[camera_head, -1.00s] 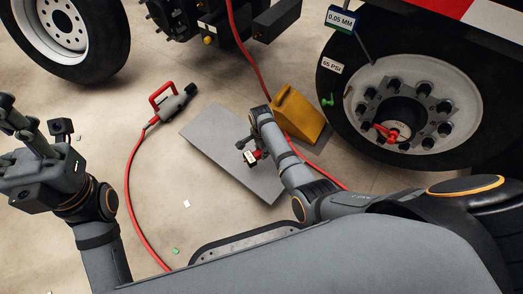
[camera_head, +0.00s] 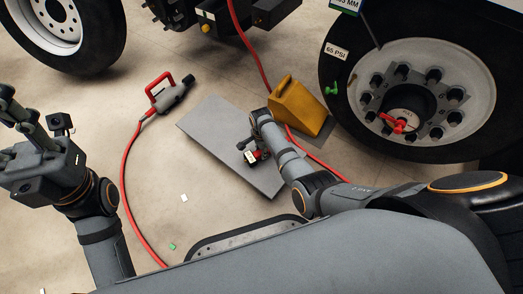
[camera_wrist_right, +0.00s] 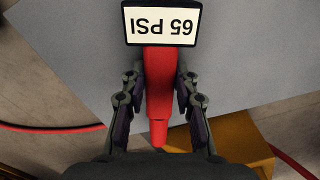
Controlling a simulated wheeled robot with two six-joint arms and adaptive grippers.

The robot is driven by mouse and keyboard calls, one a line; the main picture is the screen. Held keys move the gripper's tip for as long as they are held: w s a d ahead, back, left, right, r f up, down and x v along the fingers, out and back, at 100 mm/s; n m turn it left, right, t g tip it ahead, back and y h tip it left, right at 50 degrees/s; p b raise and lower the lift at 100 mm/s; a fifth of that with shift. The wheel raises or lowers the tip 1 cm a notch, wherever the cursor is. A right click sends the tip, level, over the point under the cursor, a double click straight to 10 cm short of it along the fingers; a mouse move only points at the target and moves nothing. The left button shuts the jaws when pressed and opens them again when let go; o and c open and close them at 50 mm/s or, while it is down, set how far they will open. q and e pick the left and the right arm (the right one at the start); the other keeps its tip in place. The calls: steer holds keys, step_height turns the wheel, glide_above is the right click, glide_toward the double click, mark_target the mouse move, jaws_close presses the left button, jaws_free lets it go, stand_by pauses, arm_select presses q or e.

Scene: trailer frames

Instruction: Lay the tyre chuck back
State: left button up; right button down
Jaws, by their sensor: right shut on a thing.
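The tyre chuck (camera_wrist_right: 158,115) is red with a white gauge face reading 65 PSI, upside down in the right wrist view. My right gripper (camera_wrist_right: 159,78) is shut on its body, one finger on each side. In the head view, the chuck (camera_head: 259,156) and my right gripper (camera_head: 252,149) are over the grey plate (camera_head: 212,122) on the floor. The height above the plate is hard to judge. My left gripper (camera_head: 10,108) is at the far left, its fingers apart and empty, partly cut off by the edge.
A yellow wheel chock (camera_head: 298,104) stands beyond the plate, beside a big tyre (camera_head: 334,110). A grey tool with a red handle (camera_head: 170,94) and red hose (camera_head: 126,180) lies left of the plate. Bare floor (camera_head: 185,165) is open left of the plate.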

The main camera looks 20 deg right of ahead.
steer(key=shift+f+b, duration=0.35)
steer(key=shift+f, duration=0.15)
steer(key=c, duration=0.9)
jaws_free()
steer(key=shift+c, duration=0.2)
steer(key=shift+r, duration=0.1)
step_height(320, 180, up, 12)
